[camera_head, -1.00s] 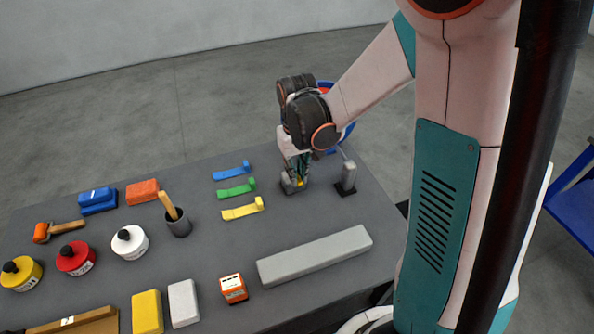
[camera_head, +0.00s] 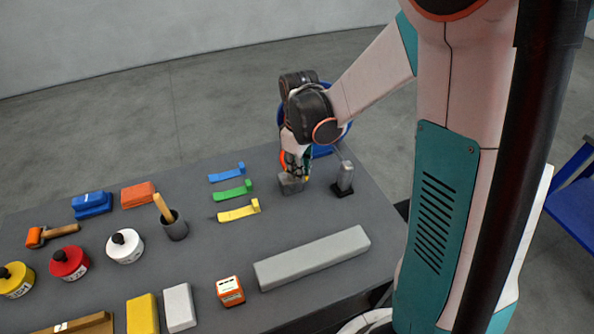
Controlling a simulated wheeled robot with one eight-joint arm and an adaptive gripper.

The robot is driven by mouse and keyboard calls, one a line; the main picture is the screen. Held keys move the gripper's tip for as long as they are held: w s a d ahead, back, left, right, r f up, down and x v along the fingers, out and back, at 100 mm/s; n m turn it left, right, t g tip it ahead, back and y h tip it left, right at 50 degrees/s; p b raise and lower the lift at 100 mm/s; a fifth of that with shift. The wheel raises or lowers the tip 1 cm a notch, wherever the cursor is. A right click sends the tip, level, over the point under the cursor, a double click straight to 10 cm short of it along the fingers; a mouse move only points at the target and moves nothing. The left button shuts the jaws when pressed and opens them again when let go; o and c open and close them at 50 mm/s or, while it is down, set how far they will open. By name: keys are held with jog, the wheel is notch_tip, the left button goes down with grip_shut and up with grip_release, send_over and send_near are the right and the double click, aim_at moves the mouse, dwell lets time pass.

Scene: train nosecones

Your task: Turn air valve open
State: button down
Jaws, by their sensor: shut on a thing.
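A small grey block (camera_head: 291,185), which I take to be the air valve, stands on the dark grey table near its far right part. My gripper (camera_head: 297,170) points down on top of it, with its fingers at the block's upper side. The gripper is shut on part of the valve, but the gripped part is mostly hidden by the fingers. A small yellow bit shows at the right of the fingertips. The valve's exact handle angle cannot be made out.
A grey upright post on a black foot (camera_head: 344,180) stands close right of the valve. Blue, green and yellow levers (camera_head: 238,210) lie to the left. A long grey bar (camera_head: 312,257) lies in front. A blue bin (camera_head: 335,130) stands behind the table.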

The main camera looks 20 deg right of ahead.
jog(key=n, duration=0.3)
jog(key=w+d+n, duration=0.1)
jog(key=n, duration=0.3)
jog(key=w+n, duration=0.1)
jog(key=n, duration=0.2)
jog(key=shift+w+d+b, duration=0.1)
jog(key=shift+b, duration=0.25)
jog(key=shift+n, duration=0.3)
jog(key=c, duration=1.6)
grip_release()
jog(key=shift+w, duration=0.1)
notch_tip(320, 180, up, 12)
